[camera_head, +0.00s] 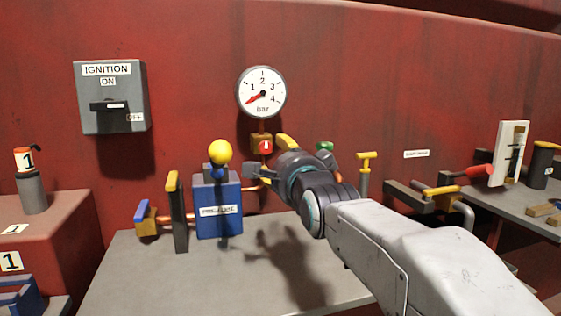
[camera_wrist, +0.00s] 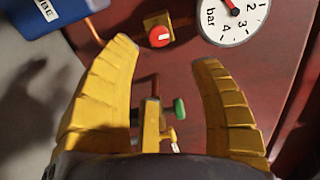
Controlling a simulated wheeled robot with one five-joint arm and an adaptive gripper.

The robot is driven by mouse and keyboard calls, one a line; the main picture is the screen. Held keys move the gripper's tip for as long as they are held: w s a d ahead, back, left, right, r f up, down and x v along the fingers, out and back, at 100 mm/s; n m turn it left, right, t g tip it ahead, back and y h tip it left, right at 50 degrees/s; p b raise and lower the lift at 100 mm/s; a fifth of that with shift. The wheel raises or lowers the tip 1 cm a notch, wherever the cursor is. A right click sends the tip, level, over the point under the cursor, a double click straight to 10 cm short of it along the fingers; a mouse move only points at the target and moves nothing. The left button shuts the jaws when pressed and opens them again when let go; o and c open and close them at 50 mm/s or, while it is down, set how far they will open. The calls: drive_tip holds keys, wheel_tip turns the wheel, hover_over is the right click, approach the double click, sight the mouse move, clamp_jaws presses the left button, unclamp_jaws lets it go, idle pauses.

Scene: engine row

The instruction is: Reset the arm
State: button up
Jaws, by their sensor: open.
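My gripper (camera_wrist: 160,95) is open, its two yellow fingers spread wide in the wrist view with nothing held between the tips. In the head view my gripper (camera_head: 268,158) reaches toward the red wall, just right of the blue box with a yellow ball on top (camera_head: 219,205). Below the fingertips' line in the wrist view, a yellow bar (camera_wrist: 152,125) and a green knob (camera_wrist: 179,109) show between the fingers. I cannot tell how far off they are. The arm hides part of the bench and pipework behind it.
A round pressure gauge (camera_head: 262,93) hangs above a small brass block with a red dial (camera_head: 265,146). A grey ignition switch box (camera_head: 112,97) is on the wall at left. A yellow-topped lever (camera_head: 178,210) stands left of the blue box. The bench front (camera_head: 170,285) is bare.

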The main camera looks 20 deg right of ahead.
drive_tip(key=s+f+n+g+p, duration=0.1)
drive_tip(key=s+n+g+p, duration=1.3)
drive_tip(key=s+p, duration=1.7)
drive_tip(key=s+n, duration=0.1)
drive_tip(key=n, duration=0.3)
drive_tip(key=shift+s+a+g+p, duration=0.2)
drive_tip(key=shift+s+g+p, duration=0.1)
drive_tip(key=shift+s+p, duration=0.1)
